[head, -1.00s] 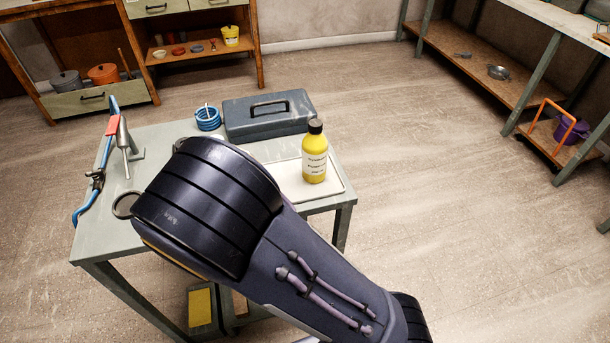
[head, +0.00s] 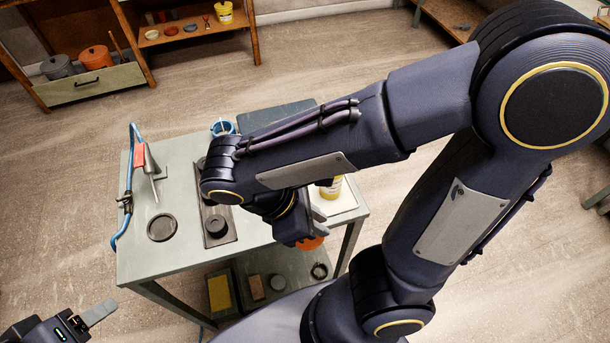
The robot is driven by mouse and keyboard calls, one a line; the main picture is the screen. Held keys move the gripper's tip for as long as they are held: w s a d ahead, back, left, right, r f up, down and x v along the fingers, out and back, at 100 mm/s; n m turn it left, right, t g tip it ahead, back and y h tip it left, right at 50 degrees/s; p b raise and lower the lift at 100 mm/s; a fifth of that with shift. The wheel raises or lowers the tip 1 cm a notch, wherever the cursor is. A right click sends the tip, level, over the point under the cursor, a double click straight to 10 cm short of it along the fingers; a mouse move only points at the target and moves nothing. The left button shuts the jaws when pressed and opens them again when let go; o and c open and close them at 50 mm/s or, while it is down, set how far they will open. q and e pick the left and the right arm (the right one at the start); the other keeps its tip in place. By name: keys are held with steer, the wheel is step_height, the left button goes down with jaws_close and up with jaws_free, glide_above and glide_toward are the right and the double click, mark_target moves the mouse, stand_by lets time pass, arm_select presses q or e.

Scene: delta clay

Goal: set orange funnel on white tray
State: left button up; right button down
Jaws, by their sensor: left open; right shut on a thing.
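The orange funnel (head: 313,243) shows only as a small orange patch under my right gripper (head: 309,232), which is shut on it near the table's right front edge. My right arm hides most of the funnel. The white tray (head: 347,203) lies on the right part of the table, partly hidden behind my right arm. The funnel appears close to the tray's front edge; I cannot tell its height or whether it touches. A yellow bottle (head: 330,189) stands on the tray, its upper part hidden. My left gripper (head: 98,314) is open and empty at the lower left, off the table.
The lower shelf holds several items.

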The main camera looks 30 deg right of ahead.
steer(key=shift+d+r, duration=0.15)
steer(key=shift+r, duration=0.55)
steer(key=shift+w+d+f, duration=0.1)
steer(key=shift+w+d, duration=0.05)
steer(key=shift+w, duration=0.25)
steer(key=w+d+f, duration=0.1)
steer(key=w+f, duration=0.2)
steer(key=w, duration=0.1)
steer(key=w+d+f, duration=0.1)
steer(key=w+f, duration=0.1)
steer(key=w, duration=0.2)
steer(key=w+d+f+b, duration=0.1)
steer(key=w+f, duration=0.2)
steer(key=shift+w+d+f, duration=0.15)
steer(key=shift+w+f, duration=0.15)
steer(key=shift+w, duration=0.1)
steer(key=shift+w+f, duration=0.15)
steer(key=shift+f, duration=0.05)
steer(key=shift+w+d+f+b, duration=0.1)
steer(key=shift+w+f+b, duration=0.1)
steer(key=shift+f, duration=0.75)
steer(key=shift+w+d+f+b, duration=0.1)
steer(key=shift+f+b, duration=0.05)
steer(key=shift+f, duration=0.75)
